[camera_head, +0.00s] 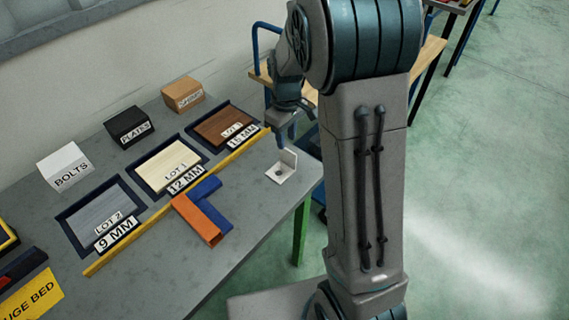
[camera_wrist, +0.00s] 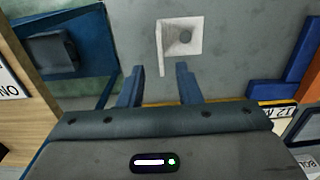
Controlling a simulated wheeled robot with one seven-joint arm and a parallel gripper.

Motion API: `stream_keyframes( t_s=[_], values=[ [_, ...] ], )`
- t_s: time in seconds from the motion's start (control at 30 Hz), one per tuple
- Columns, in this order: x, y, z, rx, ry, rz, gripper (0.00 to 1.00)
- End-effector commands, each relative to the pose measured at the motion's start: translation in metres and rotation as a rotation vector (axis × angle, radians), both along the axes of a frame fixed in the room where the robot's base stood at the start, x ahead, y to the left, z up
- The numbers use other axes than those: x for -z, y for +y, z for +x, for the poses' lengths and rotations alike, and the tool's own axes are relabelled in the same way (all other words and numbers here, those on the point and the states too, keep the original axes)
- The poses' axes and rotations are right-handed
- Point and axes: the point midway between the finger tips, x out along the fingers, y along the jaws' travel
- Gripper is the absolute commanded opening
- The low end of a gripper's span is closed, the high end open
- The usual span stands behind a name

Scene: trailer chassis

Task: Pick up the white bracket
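The white bracket (camera_head: 283,168) stands on the grey table near its right edge. In the head view my gripper (camera_head: 285,135) hangs above the table, just behind and close to the bracket. Its fingers are partly hidden there.
An orange and blue angled piece (camera_head: 205,212) lies left of the bracket. A yellow strip (camera_head: 160,213) runs along the labelled trays, including the 12 MM tray (camera_head: 142,172). White, black and brown boxes stand behind. The table's right edge (camera_head: 305,197) is close to the bracket.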

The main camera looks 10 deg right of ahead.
Motion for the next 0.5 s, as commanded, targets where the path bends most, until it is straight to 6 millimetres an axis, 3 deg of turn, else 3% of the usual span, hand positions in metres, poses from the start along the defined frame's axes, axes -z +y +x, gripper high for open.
stream_keyframes(
  t_s=[0.33, 0.5],
  values=[
    [0.032, -0.001, -0.003, 0.0, 0.004, 0.0, 0.31],
    [0.059, -0.003, -0.007, 0.001, 0.003, 0.0, 0.31]
  ],
)
